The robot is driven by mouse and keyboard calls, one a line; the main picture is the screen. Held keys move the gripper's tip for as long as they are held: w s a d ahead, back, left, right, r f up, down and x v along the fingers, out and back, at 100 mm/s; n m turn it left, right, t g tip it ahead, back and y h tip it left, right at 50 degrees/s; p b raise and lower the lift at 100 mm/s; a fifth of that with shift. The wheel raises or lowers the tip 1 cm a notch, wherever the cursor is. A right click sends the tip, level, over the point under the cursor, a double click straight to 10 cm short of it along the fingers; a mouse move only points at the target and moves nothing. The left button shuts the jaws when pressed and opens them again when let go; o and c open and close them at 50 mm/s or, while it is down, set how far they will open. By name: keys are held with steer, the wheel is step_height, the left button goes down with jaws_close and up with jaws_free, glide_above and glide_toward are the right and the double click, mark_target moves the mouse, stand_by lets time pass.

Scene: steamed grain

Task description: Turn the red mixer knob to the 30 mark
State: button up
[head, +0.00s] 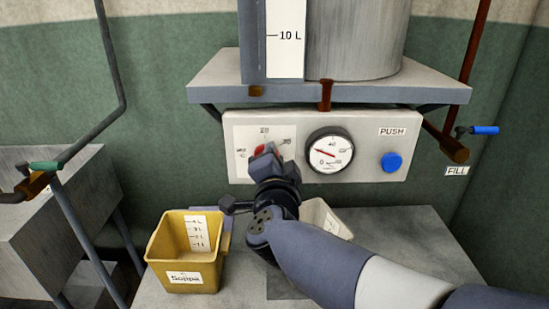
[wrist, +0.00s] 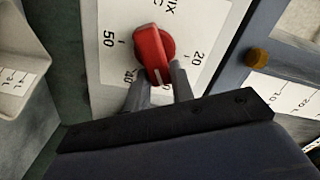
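The red mixer knob (wrist: 152,48) sits on a white dial plate (wrist: 115,15), with a white pointer line near its lower end in the wrist view. The numbers 50 and 20 are readable there, and 40 is partly covered beside the left finger. The 30 mark is hidden there, but 30 shows at the upper right of the dial in the head view. My gripper (wrist: 160,82) has one finger on each side of the knob's lower end, seemingly touching it. In the head view, my gripper partly covers the knob (head: 260,150).
A round gauge (head: 330,150) and a blue push button (head: 391,162) are to the right on the same panel. A shelf (head: 210,90) with a metal tank overhangs the panel. A yellow measuring container (head: 187,250) stands below left, and a pale container (head: 325,217) is behind my arm.

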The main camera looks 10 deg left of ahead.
steer(key=o, duration=0.4)
steer(key=shift+c, duration=0.2)
steer(key=p+v, duration=0.1)
steer(key=v, duration=0.9)
steer(key=shift+s, duration=0.4)
steer(key=x, duration=1)
steer(key=shift+w+b, duration=0.4)
steer(key=shift+b, duration=0.05)
steer(key=shift+s, duration=0.1)
